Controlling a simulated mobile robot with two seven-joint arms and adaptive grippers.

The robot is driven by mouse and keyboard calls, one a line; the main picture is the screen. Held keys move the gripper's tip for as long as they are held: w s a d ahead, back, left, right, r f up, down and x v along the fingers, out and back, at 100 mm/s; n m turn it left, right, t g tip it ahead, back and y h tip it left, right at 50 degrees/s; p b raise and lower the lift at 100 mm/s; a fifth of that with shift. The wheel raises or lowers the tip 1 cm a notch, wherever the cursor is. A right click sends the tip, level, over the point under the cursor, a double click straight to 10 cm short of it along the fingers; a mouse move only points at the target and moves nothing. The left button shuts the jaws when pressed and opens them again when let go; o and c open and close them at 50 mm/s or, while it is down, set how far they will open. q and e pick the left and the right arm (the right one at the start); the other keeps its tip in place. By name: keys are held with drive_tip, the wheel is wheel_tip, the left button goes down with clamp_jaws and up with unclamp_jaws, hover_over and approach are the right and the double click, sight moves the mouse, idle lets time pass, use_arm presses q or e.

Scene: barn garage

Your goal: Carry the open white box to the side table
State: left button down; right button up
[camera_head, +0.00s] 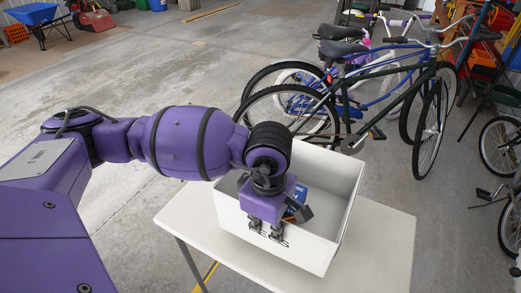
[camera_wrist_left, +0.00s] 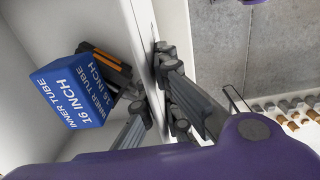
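The open white box (camera_head: 338,215) stands on a white table, its open top facing up. Inside it lies a blue box marked "INNER TUBE 16 INCH" (camera_wrist_left: 72,95), partly hidden by my gripper in the head view. A dark item with orange stripes (camera_wrist_left: 103,62) lies beside it. My left gripper (camera_head: 270,228) points down at the near wall of the white box. In the left wrist view its fingers (camera_wrist_left: 160,112) lie on both sides of the thin wall (camera_wrist_left: 143,25), close against it, and look shut on it. My right gripper is out of view.
The white table (camera_head: 385,235) has bare top to the right of the box and in front of it. Bicycles (camera_head: 350,95) stand close behind the table. A blue wheelbarrow (camera_head: 32,14) is far back left. Open concrete floor (camera_head: 150,65) lies behind my arm.

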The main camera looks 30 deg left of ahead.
sight(268, 233)
use_arm(q)
drive_tip(key=f, duration=0.2)
drive_tip(key=w+f, duration=0.1)
drive_tip(key=f, duration=0.1)
drive_tip(key=shift+a, duration=0.1)
drive_tip(key=shift+f, duration=0.15)
drive_tip(key=c, duration=2)
unclamp_jaws()
drive_tip(key=shift+s, duration=0.1)
